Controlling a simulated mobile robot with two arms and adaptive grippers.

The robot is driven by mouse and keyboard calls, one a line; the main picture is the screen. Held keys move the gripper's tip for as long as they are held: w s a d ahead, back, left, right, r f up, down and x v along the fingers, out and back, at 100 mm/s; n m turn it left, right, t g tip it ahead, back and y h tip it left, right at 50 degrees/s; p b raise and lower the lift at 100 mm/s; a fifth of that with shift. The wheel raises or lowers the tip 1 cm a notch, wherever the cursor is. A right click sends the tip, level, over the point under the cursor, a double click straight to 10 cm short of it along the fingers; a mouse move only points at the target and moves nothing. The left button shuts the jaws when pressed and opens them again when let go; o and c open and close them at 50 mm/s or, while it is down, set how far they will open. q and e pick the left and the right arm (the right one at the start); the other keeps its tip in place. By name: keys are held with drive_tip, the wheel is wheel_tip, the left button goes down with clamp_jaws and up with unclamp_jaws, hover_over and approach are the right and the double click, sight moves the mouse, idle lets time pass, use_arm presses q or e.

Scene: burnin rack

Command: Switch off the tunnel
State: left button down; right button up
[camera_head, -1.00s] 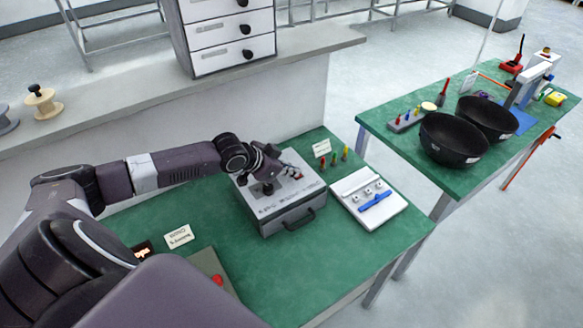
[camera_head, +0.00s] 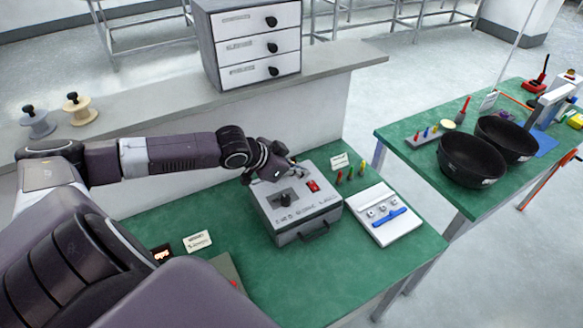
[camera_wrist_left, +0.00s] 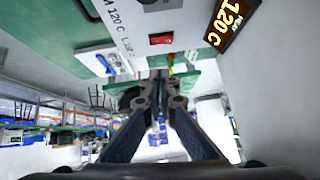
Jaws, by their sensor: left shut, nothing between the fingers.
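A grey metal box (camera_head: 322,221) with dark lettering and a front handle stands on the green bench. Its top carries a red rocker switch (camera_head: 313,186) and a black knob (camera_head: 286,198). I cannot tell the switch's position. My left gripper (camera_head: 284,171) is just above the box's back left edge, shut and empty, apart from the switch. In the left wrist view my shut fingers (camera_wrist_left: 164,88) point toward the scene, with the red switch (camera_wrist_left: 161,39) above them and a glowing "120 C" panel (camera_wrist_left: 231,21) at upper right. My right gripper is not in view.
A white tray (camera_head: 390,226) with a blue piece lies right of the box. Several small coloured pegs (camera_head: 350,174) and a white card (camera_head: 339,160) stand behind it. Black bowls (camera_head: 470,160) sit on another table.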

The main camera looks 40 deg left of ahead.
use_arm(q)
drive_tip(key=v, duration=0.4)
drive_tip(key=shift+s+r+b, duration=0.2)
drive_tip(key=shift+b, duration=0.15)
